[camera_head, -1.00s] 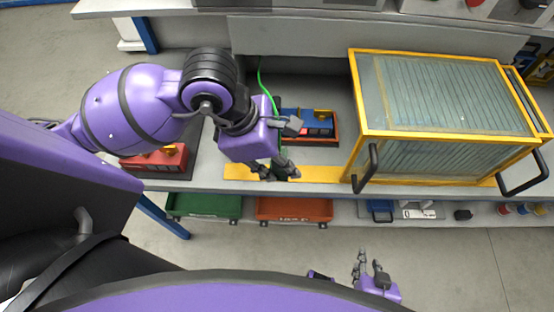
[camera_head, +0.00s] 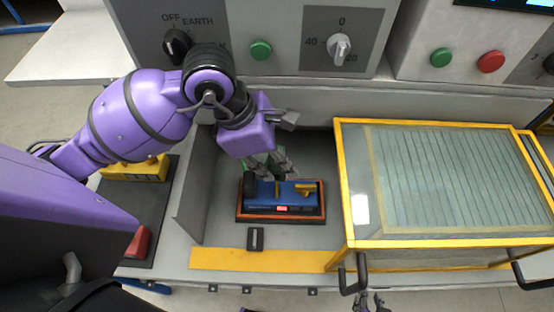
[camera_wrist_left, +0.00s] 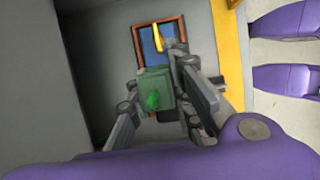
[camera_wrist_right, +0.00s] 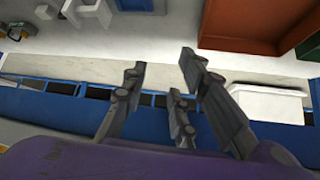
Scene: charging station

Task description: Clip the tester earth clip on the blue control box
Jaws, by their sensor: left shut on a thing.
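The blue control box (camera_head: 290,208) sits in a shallow red-orange tray (camera_head: 280,219) on the grey bench, with yellow parts on top and a small red display in front. My left gripper (camera_head: 278,168) is over the box's back part, shut on the green earth clip (camera_head: 258,162), mostly hidden behind the fingers. In the left wrist view the green clip (camera_wrist_left: 154,88) is between the fingers, with the blue box (camera_wrist_left: 155,45) beyond it; contact with the box cannot be told. My right gripper (camera_head: 370,303) is low at the bottom edge; its fingers (camera_wrist_right: 163,75) are apart and empty.
A yellow-framed glass enclosure (camera_head: 345,220) stands right of the box. A grey partition (camera_head: 195,185) is on the left. A control panel with knobs (camera_head: 340,48) rises behind. A small black item (camera_head: 255,239) lies in front, by the yellow strip (camera_head: 270,260).

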